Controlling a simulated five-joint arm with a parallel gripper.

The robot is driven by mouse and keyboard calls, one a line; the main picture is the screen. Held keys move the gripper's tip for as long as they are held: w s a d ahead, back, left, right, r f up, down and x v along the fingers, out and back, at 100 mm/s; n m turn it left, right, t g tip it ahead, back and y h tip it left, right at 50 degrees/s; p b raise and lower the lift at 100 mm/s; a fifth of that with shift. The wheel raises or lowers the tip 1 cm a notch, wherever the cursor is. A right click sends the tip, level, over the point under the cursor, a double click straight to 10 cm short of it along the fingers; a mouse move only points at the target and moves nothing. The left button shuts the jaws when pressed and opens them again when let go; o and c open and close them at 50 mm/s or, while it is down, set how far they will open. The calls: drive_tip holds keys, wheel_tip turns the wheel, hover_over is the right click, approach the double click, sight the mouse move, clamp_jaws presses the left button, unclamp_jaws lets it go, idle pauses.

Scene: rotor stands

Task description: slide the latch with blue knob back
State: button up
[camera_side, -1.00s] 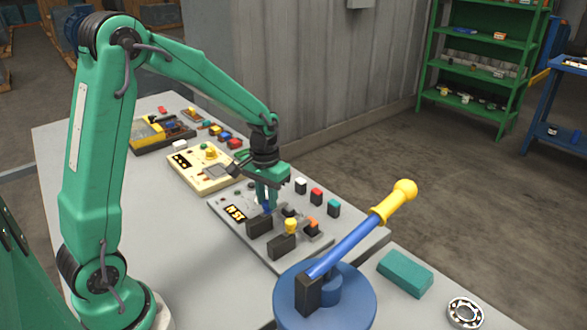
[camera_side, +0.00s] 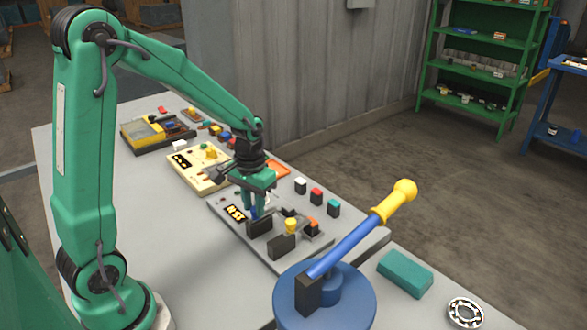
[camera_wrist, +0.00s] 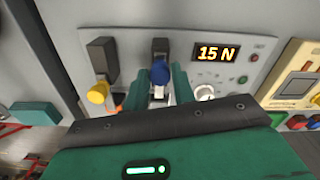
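The blue knob (camera_wrist: 160,72) sits between the two green fingers of my gripper (camera_wrist: 163,80) in the wrist view, just in front of a dark upright block (camera_wrist: 160,48). In the side view my gripper (camera_side: 257,208) is low over the grey panel (camera_side: 316,249), and a bit of the blue knob (camera_side: 254,212) shows between the fingers. A pale bar of the latch shows below the knob in the wrist view. Its contact with the fingers is partly hidden.
A yellow knob (camera_side: 291,226) with its own dark block (camera_side: 281,247) stands beside. A lit "15 N" display (camera_wrist: 215,53) is on the panel. A blue round base with a yellow-handled lever (camera_side: 345,245) stands at front right. A cream box (camera_side: 195,168) lies behind.

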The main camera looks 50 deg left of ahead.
sight(253, 209)
drive_tip(key=o, duration=0.4)
drive_tip(key=shift+r, duration=3.9)
drive_tip(key=shift+s, duration=0.1)
drive_tip(key=shift+s+d+r+m+t, duration=0.5)
drive_tip(key=shift+s+d+r+t, duration=0.6)
drive_tip(key=shift+s, duration=1.05)
drive_tip(key=shift+s+d+r+m+t, duration=0.65)
drive_tip(key=shift+s+d+r, duration=0.75)
drive_tip(key=shift+s, duration=0.7)
drive_tip(key=shift+s+d+r+m+t, duration=0.35)
drive_tip(key=shift+s+d+r+t, duration=0.9)
drive_tip(key=shift+s, duration=0.9)
